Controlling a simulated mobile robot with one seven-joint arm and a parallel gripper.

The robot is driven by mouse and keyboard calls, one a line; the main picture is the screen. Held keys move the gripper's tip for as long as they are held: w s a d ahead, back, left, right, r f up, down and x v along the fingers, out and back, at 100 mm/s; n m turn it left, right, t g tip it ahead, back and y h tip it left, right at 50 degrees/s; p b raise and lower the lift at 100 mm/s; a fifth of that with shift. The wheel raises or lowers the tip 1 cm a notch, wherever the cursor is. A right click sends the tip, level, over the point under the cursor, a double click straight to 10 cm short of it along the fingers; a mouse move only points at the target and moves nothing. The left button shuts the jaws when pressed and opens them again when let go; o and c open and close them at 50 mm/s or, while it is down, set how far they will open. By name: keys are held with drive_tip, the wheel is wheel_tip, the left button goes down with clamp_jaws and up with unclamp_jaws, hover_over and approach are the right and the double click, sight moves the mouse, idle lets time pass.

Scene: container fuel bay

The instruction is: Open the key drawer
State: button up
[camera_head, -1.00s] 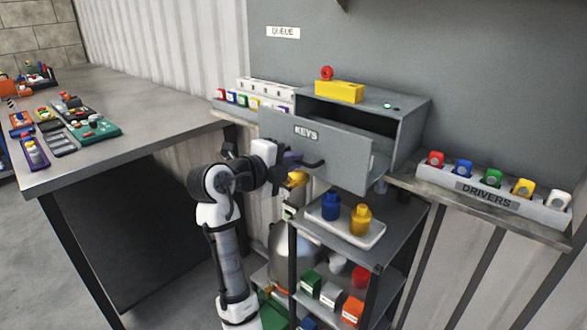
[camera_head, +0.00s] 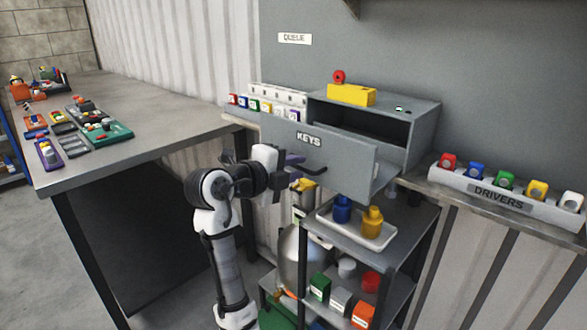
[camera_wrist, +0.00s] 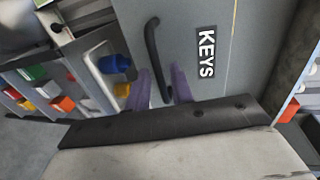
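The key drawer (camera_head: 345,163) is a grey box front with a "KEYS" label, standing well out of its grey cabinet (camera_head: 424,135). A dark gap shows behind the front. Its black bar handle (camera_head: 314,172) is low on the front; it also shows in the wrist view (camera_wrist: 152,45), beside the "KEYS" label. My gripper (camera_head: 294,164) is at the left part of the handle. In the wrist view, its purple fingers (camera_wrist: 163,85) lie on either side of the handle's near end, closed around it. The exact finger contact is hard to see.
A shelf rack (camera_head: 385,258) with a white tray (camera_head: 352,227) holding blue and yellow bottles stands below the drawer. A "DRIVERS" rack (camera_head: 500,196) is at the right. A workbench (camera_head: 150,125) with parts trays is at the left. A yellow block (camera_head: 351,95) sits on the cabinet.

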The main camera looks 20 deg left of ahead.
drive_tip(key=shift+o, duration=0.4)
drive_tip(key=shift+s+a, duration=0.1)
drive_tip(key=shift+s, duration=0.2)
drive_tip(key=b+v, duration=0.2)
drive_tip(key=v, duration=1.1)
drive_tip(key=shift+s, duration=0.1)
